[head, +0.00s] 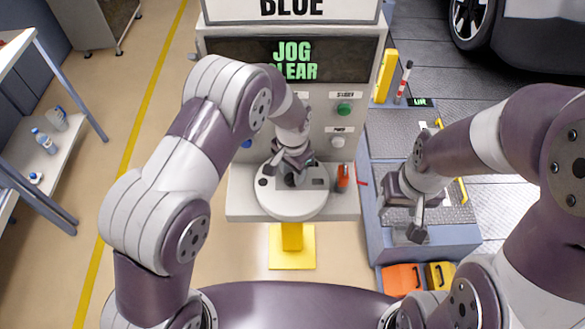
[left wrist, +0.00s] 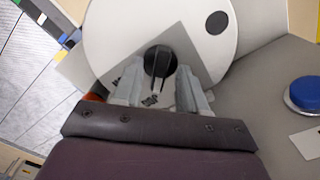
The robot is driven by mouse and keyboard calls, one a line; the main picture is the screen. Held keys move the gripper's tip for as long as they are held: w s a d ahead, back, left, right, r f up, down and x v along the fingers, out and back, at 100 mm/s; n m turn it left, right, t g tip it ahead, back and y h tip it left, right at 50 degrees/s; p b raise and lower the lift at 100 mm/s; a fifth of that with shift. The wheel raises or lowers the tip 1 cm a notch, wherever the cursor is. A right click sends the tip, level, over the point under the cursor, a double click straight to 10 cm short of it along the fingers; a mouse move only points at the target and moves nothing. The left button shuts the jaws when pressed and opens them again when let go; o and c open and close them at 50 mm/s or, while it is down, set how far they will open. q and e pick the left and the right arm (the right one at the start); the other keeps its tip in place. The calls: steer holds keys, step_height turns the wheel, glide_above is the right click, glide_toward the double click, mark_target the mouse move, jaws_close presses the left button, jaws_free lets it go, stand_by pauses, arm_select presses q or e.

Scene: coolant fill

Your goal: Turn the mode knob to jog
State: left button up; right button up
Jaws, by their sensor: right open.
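The black mode knob (left wrist: 158,62) sits on a white round dial plate (head: 292,208) on the machine's front shelf. My left gripper (head: 291,167) is down over the plate, and its arm and fingers hide most of the knob in the head view. In the left wrist view the two fingers of my left gripper (left wrist: 160,85) stand on either side of the knob, open, with a small gap showing. Lettering beside the knob is partly covered. The display (head: 292,60) shows "JOG" and "CLEAR" in green. My right gripper (head: 404,215) is open and empty at right.
The panel has a green button (head: 344,109), a white button (head: 338,142) and a blue button (left wrist: 306,92). A small orange-red item (head: 343,178) stands right of the plate. A grey-blue cart (head: 460,236) lies below my right gripper. A shelf with bottles (head: 44,141) is far left.

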arm_select(q)
steer(key=shift+r, duration=0.2)
step_height(320, 180, up, 12)
steer(key=b, duration=0.3)
steer(key=shift+r, duration=0.15)
steer(key=s+a+f+n+t+b, duration=0.1)
steer(key=s+a+f+n, duration=0.2)
steer(key=s+a+n, duration=0.5)
steer(key=s+a, duration=0.7)
steer(key=s, duration=0.1)
steer(key=shift+a, duration=0.2)
